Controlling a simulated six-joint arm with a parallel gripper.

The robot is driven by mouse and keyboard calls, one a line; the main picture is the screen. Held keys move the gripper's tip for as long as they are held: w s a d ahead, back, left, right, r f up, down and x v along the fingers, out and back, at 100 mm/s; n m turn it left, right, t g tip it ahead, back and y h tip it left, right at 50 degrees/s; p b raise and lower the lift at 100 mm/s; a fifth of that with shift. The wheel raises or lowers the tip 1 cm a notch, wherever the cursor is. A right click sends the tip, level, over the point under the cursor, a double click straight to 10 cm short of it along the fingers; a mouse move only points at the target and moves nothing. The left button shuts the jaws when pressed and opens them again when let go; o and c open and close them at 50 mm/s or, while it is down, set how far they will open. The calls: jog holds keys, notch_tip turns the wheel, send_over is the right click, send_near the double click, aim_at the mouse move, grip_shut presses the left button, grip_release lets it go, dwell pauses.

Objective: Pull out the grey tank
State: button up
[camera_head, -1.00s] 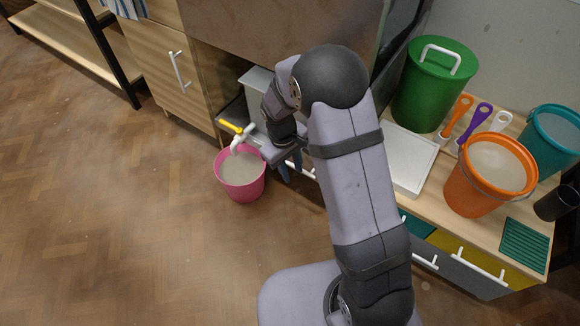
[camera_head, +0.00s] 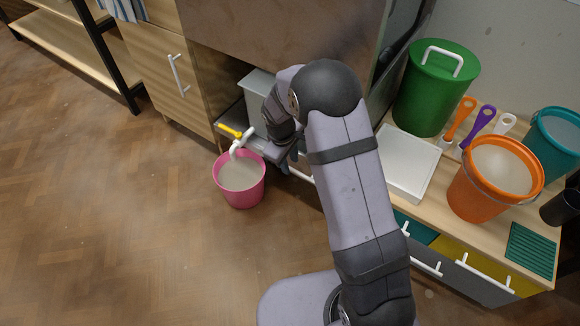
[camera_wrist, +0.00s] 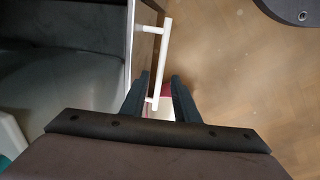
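The grey tank (camera_head: 258,86) stands in the open bay under the counter, partly hidden by my arm. In the wrist view my gripper (camera_wrist: 160,77) is open, with a white bar handle (camera_wrist: 163,55) seen running between and past the fingertips. I cannot tell whether the fingers touch it, nor what it belongs to.
The counter at the right holds a green lidded bin (camera_head: 432,90), a white tray (camera_head: 408,165), an orange bucket (camera_head: 492,178) and several brushes. A wooden cabinet (camera_head: 165,75) adjoins the bay on the left. The wooden floor (camera_head: 110,220) at left is clear.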

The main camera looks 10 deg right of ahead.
jog(key=shift+w+d+f, duration=0.15)
jog(key=shift+f, duration=0.8)
grip_shut()
jog(key=s+a, duration=2)
jog(key=shift+s+a, duration=0.25)
jog(key=shift+s, duration=0.05)
